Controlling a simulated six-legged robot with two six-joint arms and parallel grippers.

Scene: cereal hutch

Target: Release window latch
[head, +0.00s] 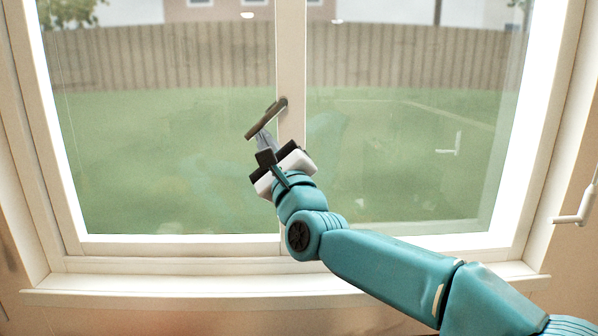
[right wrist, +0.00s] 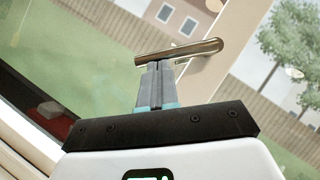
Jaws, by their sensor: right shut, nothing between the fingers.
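The window latch (head: 264,121) is a dark bronze lever on the white centre post of the window (head: 291,60). It slants from its pivot on the post down to the left. In the right wrist view the latch (right wrist: 190,50) crosses just beyond my fingertips. My right gripper (head: 264,142) is shut and empty. Its fingertips are right at the lever's lower left part, from below; I cannot tell whether they touch it. It also shows in the right wrist view (right wrist: 156,70), fingers together. My left gripper is not in view.
A white sill (head: 180,298) runs below the window. A white cranked handle (head: 578,217) is on the wall at the right. Glass panes fill both sides of the post, with grass and a wooden fence (head: 160,58) outside. The space left of the gripper is free.

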